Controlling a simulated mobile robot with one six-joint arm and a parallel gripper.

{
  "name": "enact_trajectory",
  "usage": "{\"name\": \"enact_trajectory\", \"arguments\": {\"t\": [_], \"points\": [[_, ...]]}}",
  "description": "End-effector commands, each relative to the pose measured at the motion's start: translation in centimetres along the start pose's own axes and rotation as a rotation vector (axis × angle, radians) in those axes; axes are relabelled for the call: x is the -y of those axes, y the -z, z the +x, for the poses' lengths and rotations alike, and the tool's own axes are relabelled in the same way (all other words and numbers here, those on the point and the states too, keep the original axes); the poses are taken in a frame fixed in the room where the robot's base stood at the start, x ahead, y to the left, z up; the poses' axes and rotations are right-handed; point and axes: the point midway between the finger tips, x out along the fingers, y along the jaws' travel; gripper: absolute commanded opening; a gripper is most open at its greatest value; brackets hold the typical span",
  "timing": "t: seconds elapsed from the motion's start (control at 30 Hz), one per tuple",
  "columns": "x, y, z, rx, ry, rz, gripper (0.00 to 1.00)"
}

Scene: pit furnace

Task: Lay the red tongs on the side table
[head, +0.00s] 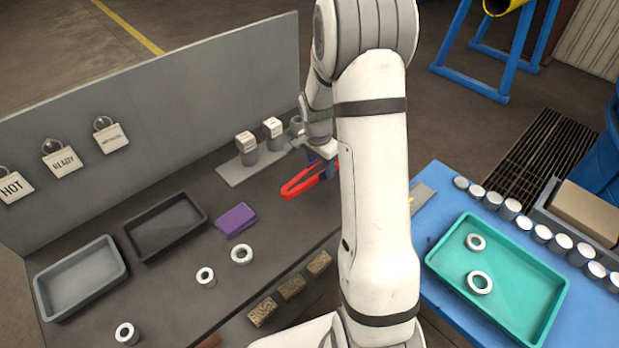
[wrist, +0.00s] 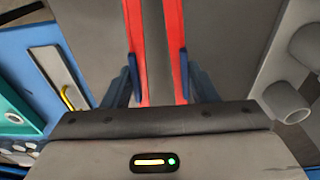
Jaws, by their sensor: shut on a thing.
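The red tongs (head: 308,183) show in the head view over the right part of the dark grey bench (head: 180,290), their looped end pointing left. My gripper (head: 326,168) is shut on them and is partly hidden behind my arm. In the wrist view my gripper (wrist: 158,85) has its blue fingers on the outer sides of the two red arms of the tongs (wrist: 174,40). I cannot tell whether the tongs touch the bench. A blue table (head: 425,215) stands to the right of my arm.
On the blue table are a teal tray (head: 540,335) with two rings and several grey cylinders. The bench bears a grey tray (head: 45,305), a black tray (head: 137,252), a purple block (head: 236,220), rings and a plate with two labelled cylinders (head: 247,158). A tall panel (head: 190,90) backs it.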

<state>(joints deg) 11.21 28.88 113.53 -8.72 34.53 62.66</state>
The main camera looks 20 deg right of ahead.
Motion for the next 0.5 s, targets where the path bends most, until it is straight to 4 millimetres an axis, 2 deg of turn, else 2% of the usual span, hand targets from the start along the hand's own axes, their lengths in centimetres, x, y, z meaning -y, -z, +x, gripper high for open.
{"name": "enact_trajectory", "arguments": {"t": [0.5], "points": [[0.1,-0.8,5.4,0.001,0.001,-0.005,0.47]]}}
